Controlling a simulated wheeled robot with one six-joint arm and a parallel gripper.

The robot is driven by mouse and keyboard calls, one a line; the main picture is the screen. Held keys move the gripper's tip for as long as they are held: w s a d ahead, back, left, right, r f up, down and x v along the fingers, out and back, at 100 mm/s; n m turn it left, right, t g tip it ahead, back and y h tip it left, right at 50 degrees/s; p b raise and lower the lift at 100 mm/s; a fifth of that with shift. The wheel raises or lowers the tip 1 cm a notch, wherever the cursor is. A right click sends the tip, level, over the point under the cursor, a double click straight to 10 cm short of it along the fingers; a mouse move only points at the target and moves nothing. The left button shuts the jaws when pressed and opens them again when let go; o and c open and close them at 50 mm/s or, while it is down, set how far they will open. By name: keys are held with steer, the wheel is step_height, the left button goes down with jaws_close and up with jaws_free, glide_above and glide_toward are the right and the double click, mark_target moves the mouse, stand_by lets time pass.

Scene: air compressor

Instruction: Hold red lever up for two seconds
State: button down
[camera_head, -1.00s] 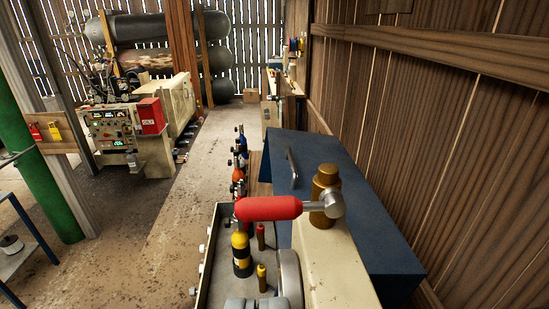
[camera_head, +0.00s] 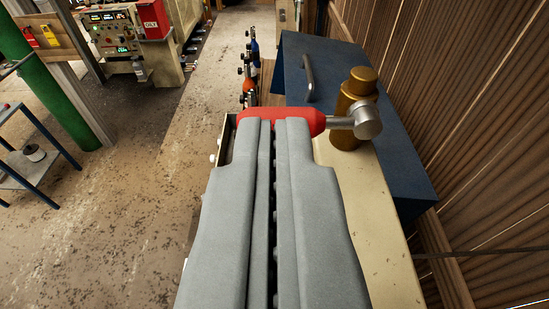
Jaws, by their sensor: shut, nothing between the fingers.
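The red lever (camera_head: 313,121) has a thick red grip and a silver end joined to a brass fitting (camera_head: 350,105) on its right. It lies roughly level, pointing left. My gripper (camera_head: 273,122) fills the lower middle of the view, its grey fingers pointing away from me. The fingers are shut, with only a narrow slit between them. The fingertips overlap the near side of the red grip and hide its middle. I cannot tell whether they touch it or lie just below or above it.
A blue box (camera_head: 385,160) with a metal handle stands behind and right of the lever, near the wooden wall (camera_head: 455,130). A beige control machine (camera_head: 165,70) is at the far left. The floor (camera_head: 120,215) on the left is mostly clear.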

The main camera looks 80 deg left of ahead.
steer(key=a+f, duration=0.4)
steer(key=a, duration=0.2)
steer(key=shift+w+a, duration=0.3)
steer(key=shift+s+f+n, duration=0.1)
steer(key=shift+f+n, duration=0.4)
steer(key=shift+f+n+t, duration=0.4)
steer(key=shift+f+n, duration=0.4)
steer(key=shift+f, duration=0.85)
stand_by(1.5)
steer(key=v, duration=1.7)
steer(key=shift+d, duration=0.25)
